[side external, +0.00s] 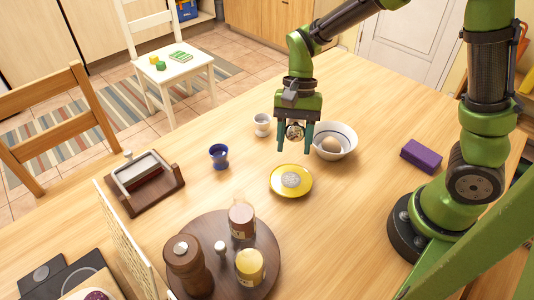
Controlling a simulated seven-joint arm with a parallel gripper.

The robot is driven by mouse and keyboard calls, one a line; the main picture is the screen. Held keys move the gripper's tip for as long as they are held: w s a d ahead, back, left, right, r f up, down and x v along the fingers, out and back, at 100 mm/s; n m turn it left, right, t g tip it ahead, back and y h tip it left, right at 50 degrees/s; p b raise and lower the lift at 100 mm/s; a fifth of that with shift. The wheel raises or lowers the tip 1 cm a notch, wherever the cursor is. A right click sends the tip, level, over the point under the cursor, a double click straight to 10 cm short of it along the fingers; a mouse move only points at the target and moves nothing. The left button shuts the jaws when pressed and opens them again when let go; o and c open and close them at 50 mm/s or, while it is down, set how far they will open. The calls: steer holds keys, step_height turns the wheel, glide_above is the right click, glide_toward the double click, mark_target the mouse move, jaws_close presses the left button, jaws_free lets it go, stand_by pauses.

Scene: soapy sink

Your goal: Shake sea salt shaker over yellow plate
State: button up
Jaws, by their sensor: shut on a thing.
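My gripper (294,149) hangs above the table, pointing down, with its fingers closed around a small round object (295,132). This looks like the sea salt shaker, with a pale and brownish face; the fingers hide its sides and I cannot read a label. The yellow plate (275,183) lies flat on the table below my gripper. A pale round patch (291,180) shows in its middle; I cannot tell whether it is food or part of the plate. The shaker is held apart from the plate, above it in the picture.
A white bowl (347,148) with an egg stands right of my gripper, a white cup (262,120) and blue cup (219,160) left. A purple box (421,156) lies right. A round dark tray (265,250) with a pepper mill (187,262) and jars is in front.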

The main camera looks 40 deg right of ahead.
steer(key=shift+f, duration=0.15)
step_height(320, 180, up, 3)
steer(key=g+y, duration=0.1)
steer(key=y, duration=0.1)
steer(key=g+y, duration=0.2)
steer(key=shift+a+f, duration=0.1)
steer(key=shift+f, duration=0.1)
steer(key=g+y, duration=0.1)
steer(key=r+g+y, duration=0.2)
steer(key=shift+s+a+r+y, duration=0.15)
steer(key=shift+s+r+y, duration=0.1)
steer(key=shift+y, duration=0.15)
steer(key=r+y, duration=0.1)
steer(key=w+d+r+m+y, duration=0.1)
steer(key=y, duration=0.1)
steer(key=r+y, duration=0.1)
steer(key=shift+w+d+r+m+g+y, duration=0.15)
steer(key=shift+w+d+m+g+y, duration=0.1)
steer(key=shift+w+m+g+y, duration=0.05)
